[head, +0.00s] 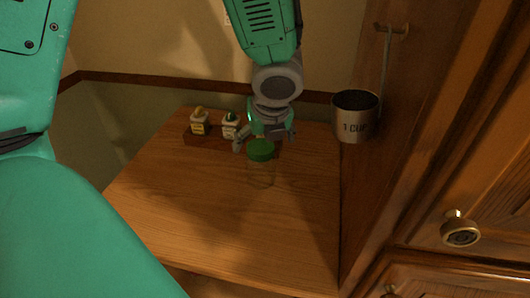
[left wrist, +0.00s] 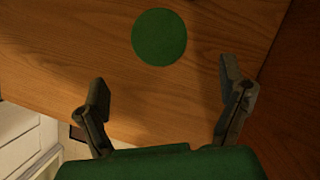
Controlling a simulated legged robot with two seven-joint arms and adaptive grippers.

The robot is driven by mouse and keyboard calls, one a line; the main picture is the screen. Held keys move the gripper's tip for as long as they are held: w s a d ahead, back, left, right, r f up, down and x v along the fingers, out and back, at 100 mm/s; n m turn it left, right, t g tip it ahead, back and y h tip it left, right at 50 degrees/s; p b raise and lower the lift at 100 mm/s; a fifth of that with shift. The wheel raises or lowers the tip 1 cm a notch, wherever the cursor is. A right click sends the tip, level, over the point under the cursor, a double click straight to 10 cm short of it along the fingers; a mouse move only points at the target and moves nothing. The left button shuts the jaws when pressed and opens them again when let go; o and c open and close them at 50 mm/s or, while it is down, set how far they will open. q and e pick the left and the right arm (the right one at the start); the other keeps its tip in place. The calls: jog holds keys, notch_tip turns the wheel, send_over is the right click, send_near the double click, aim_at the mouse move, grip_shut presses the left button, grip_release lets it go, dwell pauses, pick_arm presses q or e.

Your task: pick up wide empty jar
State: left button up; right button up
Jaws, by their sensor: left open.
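The wide empty jar (head: 261,172) is clear glass with a green lid (head: 261,150) and stands upright on the wooden counter. My left gripper (head: 264,139) is open just behind and above the lid, with nothing held between its fingers. In the left wrist view the lid (left wrist: 159,37) is a green disc beyond the fingertips, roughly centred between the two spread fingers of the left gripper (left wrist: 163,78). The glass body is hidden under the lid there. I cannot tell whether a finger touches the jar. My right gripper is not in view.
Two small containers (head: 199,123) (head: 230,126) stand in a dark wooden holder (head: 203,140) left of the jar. A metal measuring cup (head: 355,117) hangs from a hook on the cabinet side at right. The counter (head: 225,225) in front is clear.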

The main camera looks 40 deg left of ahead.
aim_at(264, 151)
pick_arm(q)
jog(key=x, duration=0.4)
jog(key=shift+w+d+f+b, duration=0.2)
jog(key=shift+w+f+b, duration=0.2)
jog(key=shift+w, duration=0.05)
jog(key=shift+w+a+f, duration=0.1)
jog(key=shift+a+f, duration=0.05)
jog(key=shift+f, duration=0.1)
jog(key=shift+a+f, duration=0.2)
jog(key=shift+a, duration=0.05)
jog(key=x, duration=0.2)
jog(key=b+x, duration=0.1)
jog(key=x, duration=0.1)
jog(key=shift+a+f, duration=0.2)
jog(key=shift+a, duration=0.2)
jog(key=shift+f, duration=0.1)
jog(key=shift+d, duration=0.15)
jog(key=c, duration=1.4)
